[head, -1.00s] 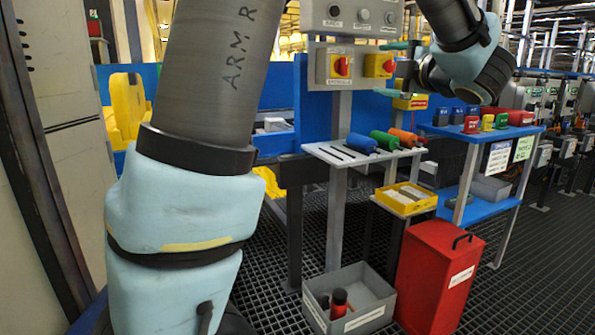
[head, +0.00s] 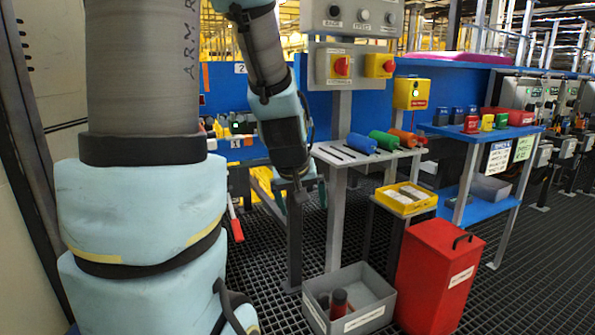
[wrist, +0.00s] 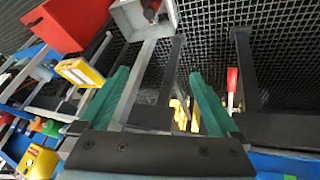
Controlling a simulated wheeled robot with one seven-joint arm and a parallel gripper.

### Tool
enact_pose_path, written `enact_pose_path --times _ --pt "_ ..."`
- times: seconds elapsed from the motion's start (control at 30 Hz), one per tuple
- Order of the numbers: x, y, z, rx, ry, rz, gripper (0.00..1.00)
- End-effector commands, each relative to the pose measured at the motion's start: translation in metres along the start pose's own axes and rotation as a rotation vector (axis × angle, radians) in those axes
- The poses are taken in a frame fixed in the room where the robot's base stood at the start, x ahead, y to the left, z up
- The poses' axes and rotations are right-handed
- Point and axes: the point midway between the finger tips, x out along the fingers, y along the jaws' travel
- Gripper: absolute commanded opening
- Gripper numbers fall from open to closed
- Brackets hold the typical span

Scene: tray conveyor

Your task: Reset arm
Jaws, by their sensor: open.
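My gripper (head: 300,192) hangs low in the head view, pointing down, just left of the post under the control panel. My arm comes down from the top left of the head view. No object is held, and the gripper seems clear of the fixtures.
A control panel (head: 352,20) with red rotary switches stands right of my arm. Below it is a shelf (head: 335,158) with coloured handles. A grey bin (head: 375,290) and a red bin (head: 438,270) stand on the grating. A red-handled lever (head: 236,228) is left of my gripper.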

Motion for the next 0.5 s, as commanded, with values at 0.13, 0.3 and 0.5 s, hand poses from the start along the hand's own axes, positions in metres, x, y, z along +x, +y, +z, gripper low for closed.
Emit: enact_pose_path --times 0.13,0.3,0.5 --pt "-0.007 -0.049 0.053 0.094 -0.190 -0.079 0.97" --pt "-0.025 -0.092 0.104 0.177 -0.381 -0.146 0.97" --pt "-0.065 -0.078 0.076 0.176 -0.364 -0.139 0.97"
